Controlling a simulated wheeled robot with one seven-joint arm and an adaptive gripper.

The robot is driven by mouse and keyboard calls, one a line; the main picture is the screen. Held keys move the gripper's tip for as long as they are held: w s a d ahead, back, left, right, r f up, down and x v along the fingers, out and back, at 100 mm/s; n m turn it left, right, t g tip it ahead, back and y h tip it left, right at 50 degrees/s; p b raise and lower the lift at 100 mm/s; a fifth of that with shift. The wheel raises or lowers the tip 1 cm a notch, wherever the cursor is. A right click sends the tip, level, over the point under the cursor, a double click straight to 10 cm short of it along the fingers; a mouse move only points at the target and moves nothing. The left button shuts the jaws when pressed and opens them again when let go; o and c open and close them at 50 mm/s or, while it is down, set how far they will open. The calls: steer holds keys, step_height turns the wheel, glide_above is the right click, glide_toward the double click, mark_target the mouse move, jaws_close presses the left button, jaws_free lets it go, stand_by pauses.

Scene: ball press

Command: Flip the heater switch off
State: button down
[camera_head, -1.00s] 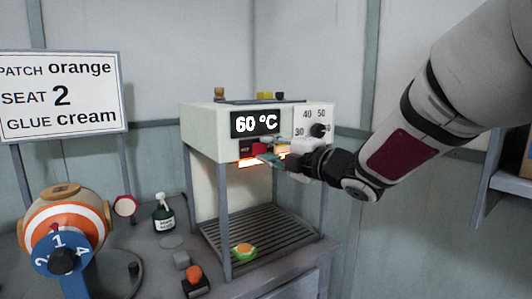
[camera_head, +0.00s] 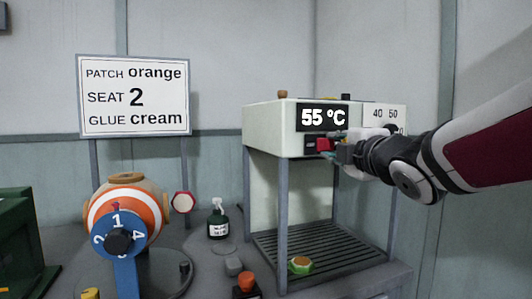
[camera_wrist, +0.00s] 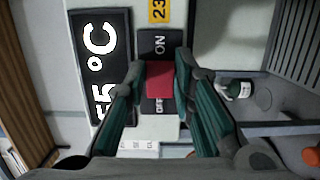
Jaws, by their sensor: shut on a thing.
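The heater (camera_head: 272,128) is a white box on grey legs, and its display (camera_head: 323,117) reads 55 °C. Its red switch (camera_head: 322,145) sits on the front below the display. In the wrist view the red switch (camera_wrist: 160,80) lies between the labels ON and OFF, and both words show. I cannot tell which way it is tilted. My gripper (camera_head: 338,150) is at the heater's front. In the wrist view its green-padded fingers (camera_wrist: 160,72) are shut on the switch, one on each side.
A slatted grey rack (camera_head: 320,250) is under the heater, with a green-and-orange piece (camera_head: 301,265) on it. A spray bottle (camera_head: 218,222) and an orange-striped ball (camera_head: 128,207) behind a blue numbered dial (camera_head: 115,243) stand to the left. A sign (camera_head: 133,95) stands behind them.

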steer(key=c, duration=1.4)
jaws_free()
steer(key=shift+o, duration=0.2)
steer(key=shift+s, duration=0.15)
steer(key=s+d, duration=0.1)
steer(key=s, duration=1)
steer(key=shift+s+d, duration=0.35)
